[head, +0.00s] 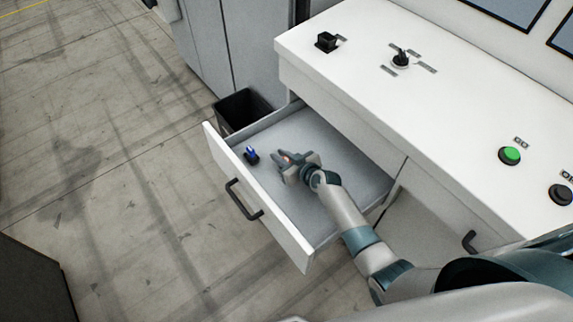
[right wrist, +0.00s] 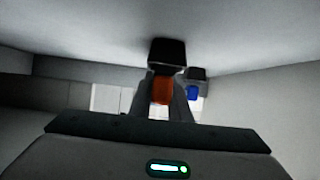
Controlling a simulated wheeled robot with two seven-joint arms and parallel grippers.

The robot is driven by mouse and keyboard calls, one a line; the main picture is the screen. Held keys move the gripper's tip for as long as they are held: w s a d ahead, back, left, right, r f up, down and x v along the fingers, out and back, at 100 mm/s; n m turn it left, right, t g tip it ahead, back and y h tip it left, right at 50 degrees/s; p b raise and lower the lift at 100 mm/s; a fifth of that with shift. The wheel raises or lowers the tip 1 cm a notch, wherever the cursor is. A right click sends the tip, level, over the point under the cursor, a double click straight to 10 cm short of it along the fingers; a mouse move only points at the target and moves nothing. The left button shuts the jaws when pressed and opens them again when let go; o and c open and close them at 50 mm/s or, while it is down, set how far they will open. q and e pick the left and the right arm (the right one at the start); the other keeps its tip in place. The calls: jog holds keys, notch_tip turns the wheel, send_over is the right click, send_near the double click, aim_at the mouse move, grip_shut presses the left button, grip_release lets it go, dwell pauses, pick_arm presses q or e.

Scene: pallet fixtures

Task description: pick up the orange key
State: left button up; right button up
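The orange key (right wrist: 162,90) shows in the right wrist view as an orange grip with a black block at its end. In the head view only a small orange spot (head: 287,157) shows between the fingers. My right gripper (head: 281,158) is low inside the open drawer (head: 342,170). Its two fingers (right wrist: 163,97) stand on either side of the orange grip with little or no visible gap. I cannot tell whether they press on it. The black block lies beyond the fingertips. My left gripper is not in view.
A blue key (head: 251,155) with a black block stands in the drawer, left of my right gripper and close to the drawer front (head: 240,190). Drawer walls surround the gripper. The white console top (head: 440,110) overhangs the drawer's back. A black bin (head: 240,110) stands behind the drawer.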

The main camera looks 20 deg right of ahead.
grip_shut()
jog(key=shift+r, duration=0.1)
jog(key=shift+r, duration=0.75)
notch_tip(320, 180, up, 2)
jog(key=shift+r, duration=0.1)
jog(key=s+d+r+b, duration=0.3)
jog(key=s+d+r, duration=0.4)
jog(key=d, duration=0.2)
jog(key=shift+d, duration=0.15)
jog(key=shift+r, duration=0.1)
